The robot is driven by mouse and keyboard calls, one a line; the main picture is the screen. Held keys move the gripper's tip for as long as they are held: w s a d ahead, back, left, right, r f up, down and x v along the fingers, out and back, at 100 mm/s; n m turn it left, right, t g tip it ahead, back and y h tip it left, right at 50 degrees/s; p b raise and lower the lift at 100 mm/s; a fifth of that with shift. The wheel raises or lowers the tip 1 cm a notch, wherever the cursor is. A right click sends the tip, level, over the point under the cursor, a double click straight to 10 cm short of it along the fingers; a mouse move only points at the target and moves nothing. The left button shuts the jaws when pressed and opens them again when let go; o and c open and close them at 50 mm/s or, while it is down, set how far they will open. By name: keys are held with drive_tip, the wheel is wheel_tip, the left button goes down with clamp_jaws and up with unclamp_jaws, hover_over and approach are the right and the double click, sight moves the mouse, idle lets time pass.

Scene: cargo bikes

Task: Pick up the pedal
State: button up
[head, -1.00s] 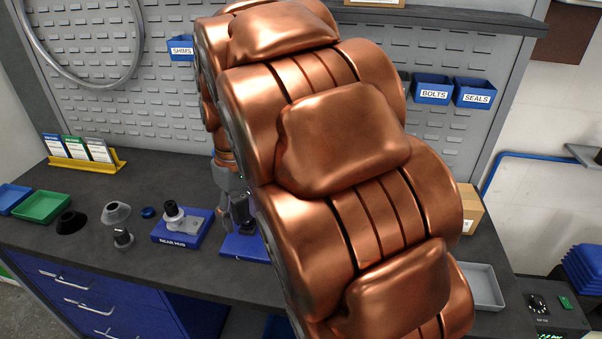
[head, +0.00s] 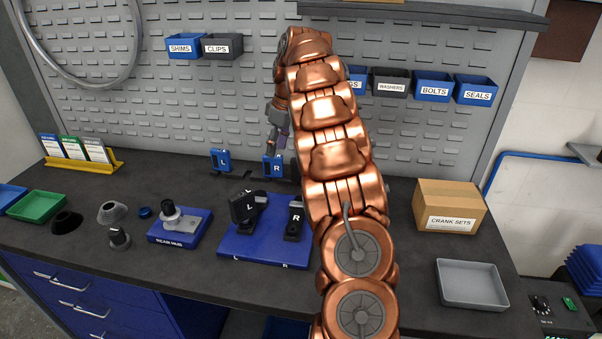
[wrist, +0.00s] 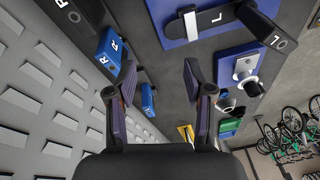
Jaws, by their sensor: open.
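A blue pedal marked R (head: 272,167) stands at the back of the dark bench, by the pegboard. A second blue pedal (head: 220,160) stands to its left. Both also show in the wrist view, the R pedal (wrist: 109,52) beside the left finger and the other blue pedal (wrist: 148,99) farther off, between the fingers. My gripper (head: 277,148) is just above the R pedal in the head view. In the wrist view my gripper (wrist: 159,68) has its fingers apart, with nothing held between them. Contact with the R pedal cannot be told.
A blue tray (head: 240,247) with black crank arms marked L and R lies in front of the pedals. A rear hub block (head: 180,237) is to its left. A crank sets box (head: 449,204) and empty grey tray (head: 470,283) stand right. The pegboard (head: 130,110) rises close behind.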

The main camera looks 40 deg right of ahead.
drive_tip(key=d+f+n, duration=0.1)
drive_tip(key=d, duration=0.2)
drive_tip(key=d+f+n+t, duration=0.1)
drive_tip(key=d+f, duration=0.1)
drive_tip(key=d, duration=0.2)
drive_tip(key=d+f+n+y+b, duration=0.1)
drive_tip(key=d+f, duration=0.1)
drive_tip(key=d, duration=0.1)
drive_tip(key=shift+w+d+t, duration=0.1)
drive_tip(key=shift+d+t, duration=0.2)
drive_tip(key=shift+t, duration=0.1)
drive_tip(key=shift+d+f, duration=0.15)
drive_tip(key=shift+d, duration=0.35)
drive_tip(key=p, duration=0.3)
hover_over(298, 180)
drive_tip(key=shift+w+d+f, duration=0.15)
drive_tip(key=shift+f, duration=1.05)
drive_tip(key=shift+w+d+f, duration=0.1)
drive_tip(key=shift+f, duration=1.15)
drive_tip(key=shift+w+d+f, duration=0.15)
drive_tip(key=shift+f, duration=1.05)
clamp_jaws()
